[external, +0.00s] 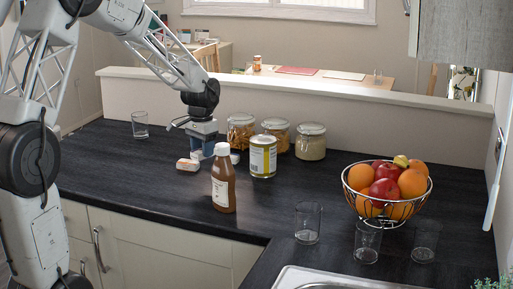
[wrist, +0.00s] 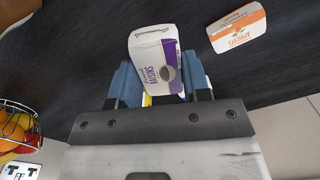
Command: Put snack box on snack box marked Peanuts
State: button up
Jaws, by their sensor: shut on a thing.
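My gripper (external: 203,150) is low over the dark counter, behind and left of the brown bottle. In the wrist view my gripper (wrist: 160,82) has its blue fingers shut on a white and purple snack box (wrist: 154,62) marked Raisins. A white and orange snack box (wrist: 237,27) marked Apricots lies on the counter to the right of the held box. It also shows in the external view (external: 187,165), just left of my gripper. A small pale thing (external: 235,158) shows partly behind the bottle; I cannot tell what it is. I can read no Peanuts mark in either view.
The brown bottle (external: 223,185) and a labelled can (external: 263,160) stand close to the right of my gripper. Several lidded jars (external: 276,133) stand at the back. A glass (external: 140,124) stands left. A wire fruit bowl (external: 386,215) and several glasses (external: 308,225) stand right.

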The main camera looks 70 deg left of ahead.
jog(key=w+a, duration=0.3)
jog(key=w, duration=0.1)
jog(key=w+a+f, duration=0.1)
jog(key=w+a, duration=0.6)
jog(key=w, duration=0.1)
jog(key=shift+w+a+f, duration=0.1)
jog(key=shift+a+f, duration=0.1)
jog(key=shift+a, duration=0.05)
dwell(0.4)
jog(key=shift+f, duration=0.15)
jog(key=shift+f, duration=1.65)
jog(key=shift+f, duration=0.15)
jog(key=o, duration=0.9)
jog(key=shift+r, duration=0.2)
notch_tip(320, 180, up, 12)
